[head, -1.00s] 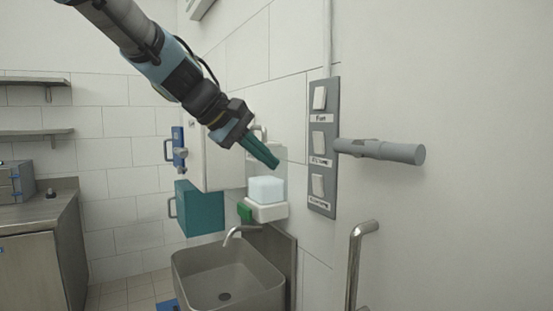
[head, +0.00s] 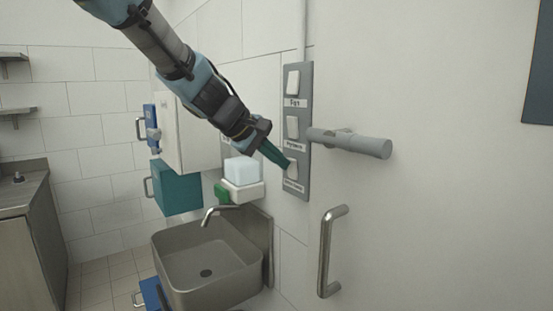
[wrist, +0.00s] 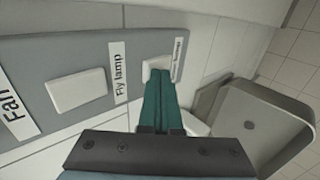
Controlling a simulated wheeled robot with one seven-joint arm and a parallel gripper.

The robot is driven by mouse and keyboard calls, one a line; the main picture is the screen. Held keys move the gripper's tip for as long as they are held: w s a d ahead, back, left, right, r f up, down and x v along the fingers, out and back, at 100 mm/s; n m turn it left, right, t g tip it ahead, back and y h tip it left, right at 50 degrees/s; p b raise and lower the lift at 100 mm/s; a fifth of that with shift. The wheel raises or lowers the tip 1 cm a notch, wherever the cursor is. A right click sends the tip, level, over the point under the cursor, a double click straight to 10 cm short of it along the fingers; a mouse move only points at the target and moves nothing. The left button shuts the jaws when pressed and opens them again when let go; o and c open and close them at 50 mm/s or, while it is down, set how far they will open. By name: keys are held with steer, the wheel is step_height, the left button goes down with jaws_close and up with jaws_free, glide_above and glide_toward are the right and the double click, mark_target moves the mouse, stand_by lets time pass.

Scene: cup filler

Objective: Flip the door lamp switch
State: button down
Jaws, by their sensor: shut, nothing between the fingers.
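A grey switch panel (head: 305,110) on the white wall carries three white rocker switches in a column. The labels of the top switch (head: 293,82) and middle switch (head: 292,127) read Fan and Fly lamp in the wrist view. The label under the lowest switch (head: 293,170) is too small to read, so I cannot confirm that it says door lamp. My gripper (head: 287,163) is shut and empty, its green fingertips at the lowest switch. In the wrist view the fingertips (wrist: 160,76) overlap the lower edge of that switch (wrist: 156,66); I cannot tell whether they touch it.
A grey horizontal bar (head: 350,144) sticks out just right of the panel. A metal pull handle (head: 325,250) is below it. A soap-like block on a white holder (head: 242,189) and a steel sink (head: 215,265) lie left and below. A white cabinet (head: 195,135) is behind my arm.

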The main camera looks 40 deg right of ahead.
steer(key=shift+d+r, duration=0.15)
steer(key=shift+d, duration=0.15)
steer(key=shift+r, duration=0.2)
steer(key=shift+r+p, duration=0.45)
steer(key=shift+r, duration=0.2)
steer(key=shift+a, duration=0.1)
